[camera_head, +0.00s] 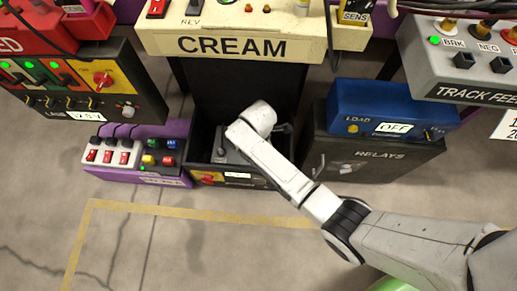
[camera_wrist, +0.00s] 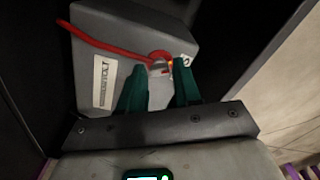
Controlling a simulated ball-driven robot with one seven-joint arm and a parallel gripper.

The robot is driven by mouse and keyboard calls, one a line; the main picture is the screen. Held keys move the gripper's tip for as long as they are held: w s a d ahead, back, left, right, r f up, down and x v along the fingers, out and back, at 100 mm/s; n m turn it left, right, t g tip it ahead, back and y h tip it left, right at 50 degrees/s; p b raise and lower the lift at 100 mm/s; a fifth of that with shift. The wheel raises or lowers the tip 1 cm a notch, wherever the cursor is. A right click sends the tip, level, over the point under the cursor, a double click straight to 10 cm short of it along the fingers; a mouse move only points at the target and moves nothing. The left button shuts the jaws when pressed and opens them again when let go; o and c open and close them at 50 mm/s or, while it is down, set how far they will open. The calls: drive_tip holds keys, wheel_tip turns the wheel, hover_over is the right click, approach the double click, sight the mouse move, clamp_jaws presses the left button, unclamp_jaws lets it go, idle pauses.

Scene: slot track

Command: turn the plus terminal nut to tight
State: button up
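A grey box (camera_wrist: 120,45) with a white label stands in a dark recess in the wrist view. A red cable (camera_wrist: 105,44) runs across its top and ends in a red hook-shaped loop by a small terminal (camera_wrist: 168,67) with an orange glint. That terminal lies between my fingertips; I cannot make out the nut's outline or a plus mark. My gripper (camera_wrist: 160,72) has two dark green fingers standing apart, with a visible gap around the terminal; contact cannot be told. In the head view the grey box (camera_head: 226,146) sits low in the black cabinet, and my arm hides my fingertips.
The CREAM panel (camera_head: 230,45) overhangs the recess. A purple switch box (camera_head: 138,153) stands left, and the RELAYS cabinet (camera_head: 375,160) with a blue LOAD box (camera_head: 385,107) right. The floor in front, with yellow tape (camera_head: 200,212), is clear.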

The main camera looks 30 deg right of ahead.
clamp_jaws()
drive_tip(key=shift+r, duration=0.1)
